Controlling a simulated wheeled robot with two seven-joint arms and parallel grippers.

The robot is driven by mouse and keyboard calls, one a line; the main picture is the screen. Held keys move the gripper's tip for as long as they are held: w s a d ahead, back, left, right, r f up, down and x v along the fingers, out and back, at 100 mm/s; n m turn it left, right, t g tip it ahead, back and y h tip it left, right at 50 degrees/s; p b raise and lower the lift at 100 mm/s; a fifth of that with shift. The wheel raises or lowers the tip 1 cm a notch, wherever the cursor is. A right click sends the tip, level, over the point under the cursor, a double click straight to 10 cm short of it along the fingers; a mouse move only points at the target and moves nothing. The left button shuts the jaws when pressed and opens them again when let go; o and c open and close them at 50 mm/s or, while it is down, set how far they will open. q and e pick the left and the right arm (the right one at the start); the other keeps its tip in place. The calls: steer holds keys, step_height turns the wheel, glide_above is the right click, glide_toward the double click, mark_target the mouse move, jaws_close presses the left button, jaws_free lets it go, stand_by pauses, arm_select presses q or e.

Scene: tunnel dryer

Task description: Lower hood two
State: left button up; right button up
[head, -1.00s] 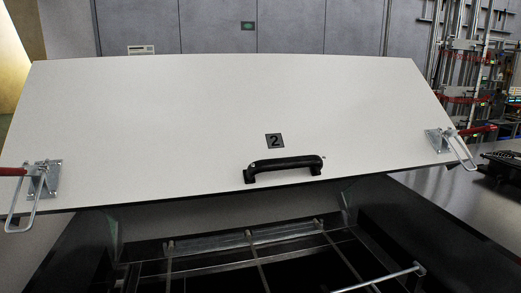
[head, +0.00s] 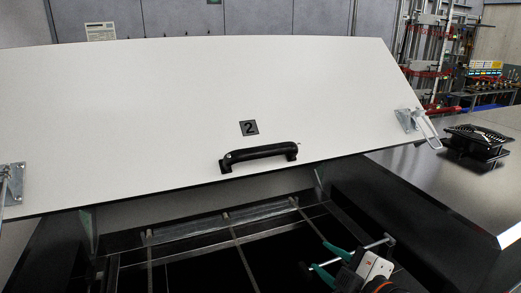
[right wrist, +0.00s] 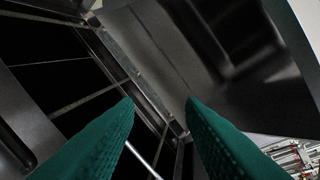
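Hood two (head: 150,110) is a large white panel standing raised and tilted over the dark dryer opening. It bears a black "2" label (head: 249,128) and a black bar handle (head: 258,156) near its lower edge. My right gripper (head: 318,255) is at the lower right of the head view, below and right of the handle and apart from it. Its two teal fingers are spread with nothing gripped between the tips; they also show in the right wrist view (right wrist: 160,104). My left gripper is not in view.
Metal latches sit at the hood's left (head: 12,184) and right (head: 407,120) corners. A thin silver rod (head: 378,243) lies close by my right gripper. A black fan unit (head: 477,142) stands on the grey top at right. Dark framing bars (head: 243,262) cross the opening.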

step_height(320, 180, up, 10)
steer(key=a+f+n+t+y, duration=0.1)
steer(key=a+n+y, duration=0.15)
steer(key=n, duration=0.25)
steer(key=n+y, duration=0.4)
steer(key=n, duration=0.3)
glide_toward(266, 154)
steer(key=p+x, duration=0.4)
steer(key=x, duration=0.6)
steer(key=shift+s+r, duration=0.1)
steer(key=shift+r, duration=0.05)
steer(key=shift+w+a+p, duration=0.35)
steer(key=shift+w+a, duration=0.05)
jaws_close()
